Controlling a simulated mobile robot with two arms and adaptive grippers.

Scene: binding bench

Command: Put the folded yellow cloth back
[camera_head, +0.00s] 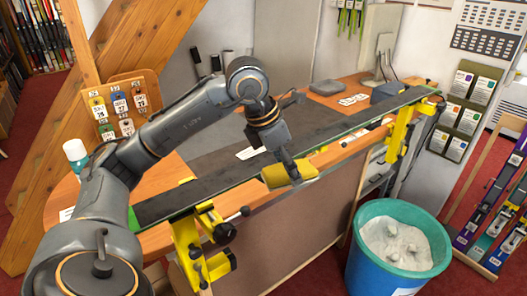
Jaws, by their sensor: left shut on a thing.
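The folded yellow cloth (274,178) is in the middle of the head view, at the near edge of the long dark ski or board (190,184) on the bench. My left gripper (292,174) reaches down from above and is shut on the cloth, which shows on both sides of the fingers. I cannot tell whether the cloth touches the board or is held just clear of it. My right gripper is not in view.
Yellow clamps (190,245) and (399,132) hold the board along the front of the wooden bench (160,180). A white-capped bottle (75,152) stands at the left. A teal bin (360,262) with pale contents stands on the floor at the front right.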

